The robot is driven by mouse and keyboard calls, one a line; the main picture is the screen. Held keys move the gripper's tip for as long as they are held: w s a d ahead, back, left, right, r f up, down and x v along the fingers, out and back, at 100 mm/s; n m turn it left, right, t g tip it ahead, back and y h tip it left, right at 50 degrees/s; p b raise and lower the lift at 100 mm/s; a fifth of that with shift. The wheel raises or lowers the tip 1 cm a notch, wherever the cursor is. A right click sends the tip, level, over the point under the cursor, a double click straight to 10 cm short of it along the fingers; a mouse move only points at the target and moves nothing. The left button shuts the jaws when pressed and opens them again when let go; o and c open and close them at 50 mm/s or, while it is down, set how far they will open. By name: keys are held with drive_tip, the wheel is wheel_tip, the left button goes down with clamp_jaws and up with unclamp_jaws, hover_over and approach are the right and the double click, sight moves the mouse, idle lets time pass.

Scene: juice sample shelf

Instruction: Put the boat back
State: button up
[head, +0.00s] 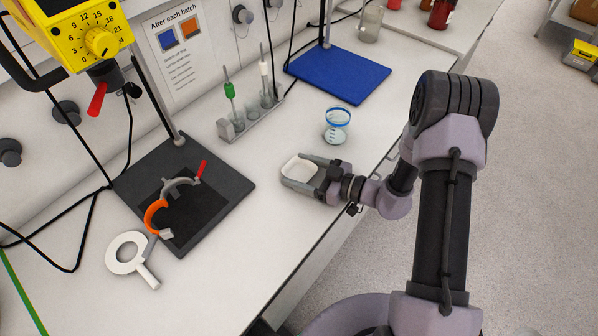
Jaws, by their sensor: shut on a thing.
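A small white boat (297,168), a shallow dish with rounded corners, is held at the end of my gripper (301,173). The gripper reaches in from the right and points left, with its dark fingers on either side of the boat. The boat is over the middle of the white bench, near its front edge. I cannot tell whether it touches the bench top or is just above it.
Beyond the gripper stand a blue-rimmed beaker (337,126), a probe rack (250,117) and a blue board (340,74). At left are a dark stand base (225,188) with an orange clamp (154,215) and a white ring (127,252). Bare bench lies between the stand base and the gripper.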

drive_tip(key=o, duration=1.3)
drive_tip(key=shift+f, duration=0.1)
drive_tip(key=shift+o, duration=0.2)
drive_tip(key=shift+d, duration=0.1)
